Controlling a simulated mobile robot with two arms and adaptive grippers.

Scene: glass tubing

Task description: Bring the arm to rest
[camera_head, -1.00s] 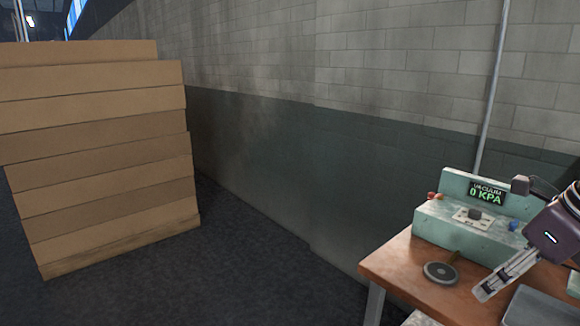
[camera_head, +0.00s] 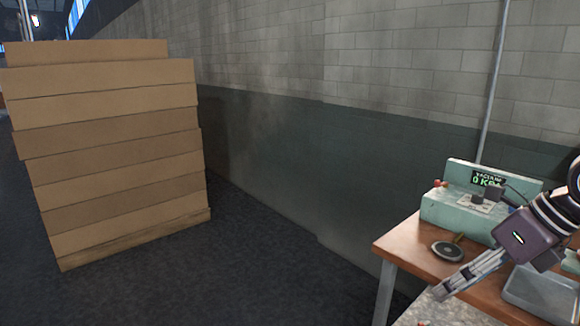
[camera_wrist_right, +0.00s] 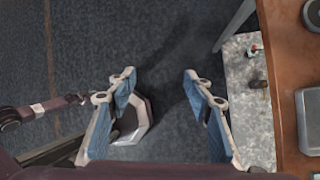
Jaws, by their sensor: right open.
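My right gripper (camera_head: 447,290) comes in from the right edge of the head view and points down and to the left, in front of the wooden table (camera_head: 405,245). In the right wrist view its two fingers (camera_wrist_right: 158,85) are spread apart with nothing between them. Below them are dark floor and a dark grey part with a pale rim that I cannot identify for sure. My left gripper is not in view in the head view.
A green vacuum unit (camera_head: 465,215) reading 0 KPA stands on the table beside a round dark disc (camera_head: 447,252). A grey tray (camera_head: 545,290) lies at right. A speckled surface (camera_head: 450,314) adjoins the table. Stacked boards (camera_head: 120,150) stand left; the floor between is clear.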

